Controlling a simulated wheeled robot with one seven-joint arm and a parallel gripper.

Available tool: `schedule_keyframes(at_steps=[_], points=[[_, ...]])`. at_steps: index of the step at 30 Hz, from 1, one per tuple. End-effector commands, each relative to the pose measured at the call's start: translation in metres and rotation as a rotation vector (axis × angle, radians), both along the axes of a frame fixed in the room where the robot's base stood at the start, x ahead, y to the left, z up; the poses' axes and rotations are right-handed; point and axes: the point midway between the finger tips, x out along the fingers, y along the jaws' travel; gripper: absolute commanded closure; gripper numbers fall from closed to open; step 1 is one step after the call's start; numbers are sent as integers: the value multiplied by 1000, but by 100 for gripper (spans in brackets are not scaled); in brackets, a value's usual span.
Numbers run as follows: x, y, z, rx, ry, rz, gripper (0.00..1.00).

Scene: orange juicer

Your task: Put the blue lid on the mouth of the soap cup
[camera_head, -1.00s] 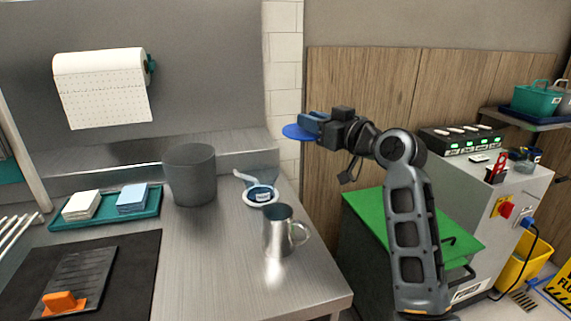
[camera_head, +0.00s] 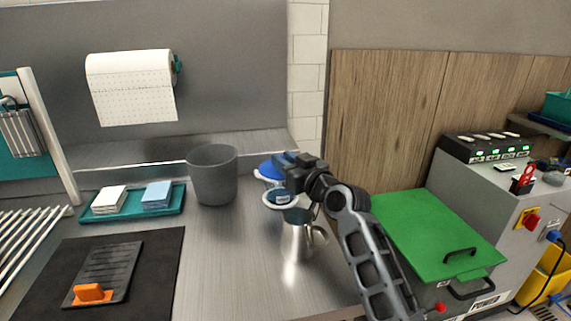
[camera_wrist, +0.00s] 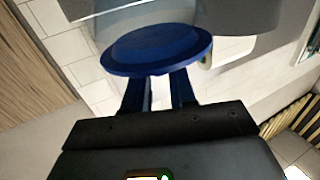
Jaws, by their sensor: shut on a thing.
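My gripper (camera_head: 284,166) is shut on the blue lid (camera_head: 268,172), holding it roughly flat above the back right of the steel counter. In the wrist view, the lid (camera_wrist: 155,50) lies across the tips of my gripper's two fingers (camera_wrist: 160,82). Just below my gripper, a small blue labelled cup sits in a white-rimmed dish (camera_head: 269,205), partly hidden by the gripper; it may be the soap cup. The lid is apart from it. A metal mug (camera_head: 295,242) with a handle stands in front, below my wrist, which hides part of its top.
A grey bin (camera_head: 212,176) stands to the left of the lid. A teal tray (camera_head: 173,208) with folded cloths and a black mat (camera_head: 150,290) lie further left. A green-topped unit (camera_head: 430,232) stands to the right. The counter's front middle is clear.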

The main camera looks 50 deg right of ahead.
Motion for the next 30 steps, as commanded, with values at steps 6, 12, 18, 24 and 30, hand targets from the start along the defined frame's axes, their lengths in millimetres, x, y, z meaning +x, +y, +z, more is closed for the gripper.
schedule_keyframes(at_steps=[6, 12, 18, 24, 30], points=[[0, 0, -9, -1, -2, 0, 100], [0, 0, -10, -1, -1, 0, 100], [0, 0, -15, -1, -1, 0, 100], [0, 0, -20, -1, -1, 0, 100], [0, 0, -19, -1, -1, 0, 59]])
